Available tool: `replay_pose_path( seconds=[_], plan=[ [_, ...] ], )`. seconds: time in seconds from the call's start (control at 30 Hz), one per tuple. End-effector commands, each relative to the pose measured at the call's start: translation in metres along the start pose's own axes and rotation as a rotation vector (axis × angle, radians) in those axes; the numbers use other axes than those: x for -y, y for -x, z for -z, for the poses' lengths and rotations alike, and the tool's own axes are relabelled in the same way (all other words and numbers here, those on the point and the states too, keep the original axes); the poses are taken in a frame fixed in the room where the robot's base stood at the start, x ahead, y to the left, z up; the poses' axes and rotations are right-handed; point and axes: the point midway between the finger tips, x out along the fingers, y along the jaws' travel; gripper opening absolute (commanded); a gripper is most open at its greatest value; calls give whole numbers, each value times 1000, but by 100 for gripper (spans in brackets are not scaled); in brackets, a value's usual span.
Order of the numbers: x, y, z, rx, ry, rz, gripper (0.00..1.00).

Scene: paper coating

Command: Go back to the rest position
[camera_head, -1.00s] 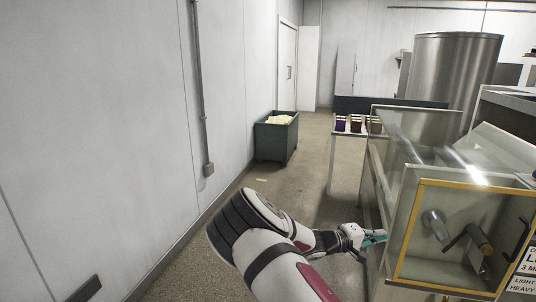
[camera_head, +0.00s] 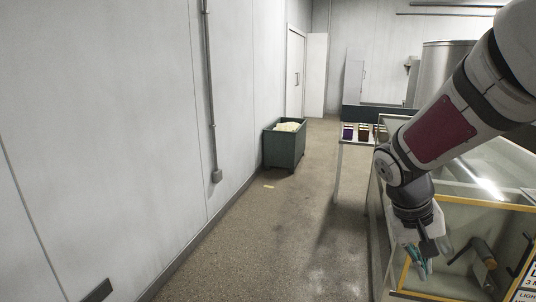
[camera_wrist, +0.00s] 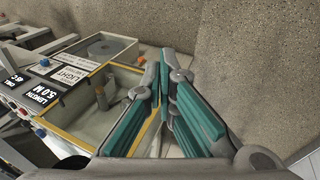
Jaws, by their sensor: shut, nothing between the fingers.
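My gripper (camera_head: 424,264) hangs pointing down at the lower right of the head view, in front of the coating machine (camera_head: 470,212) with its clear panels and yellow-edged window. In the wrist view the two teal-padded fingers (camera_wrist: 165,90) come together at their tips with nothing held between them. The machine's yellow-framed bay (camera_wrist: 92,110) and its labelled control panel (camera_wrist: 45,85) lie left of the fingers there. My arm comes down from the upper right of the head view and hides part of the machine.
A green bin (camera_head: 284,147) with pale contents stands by the left wall. A table (camera_head: 352,142) with several small dark containers is beyond the machine. A large metal tank (camera_head: 443,72) is behind. The floor (camera_head: 270,235) between wall and machine is clear.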

Motion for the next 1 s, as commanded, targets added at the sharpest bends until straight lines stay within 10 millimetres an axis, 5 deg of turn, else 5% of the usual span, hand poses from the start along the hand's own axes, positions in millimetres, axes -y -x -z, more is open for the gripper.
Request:
replay_pose_path(
  seconds=[0.3,0.6,0.8,1.0],
  plan=[
    [-2,79,-86,-99,39,249,0],
    [6,128,-165,-238,109,389,0],
    [12,139,-193,-294,141,421,0],
    [14,140,-198,-305,147,426,0]
  ],
)
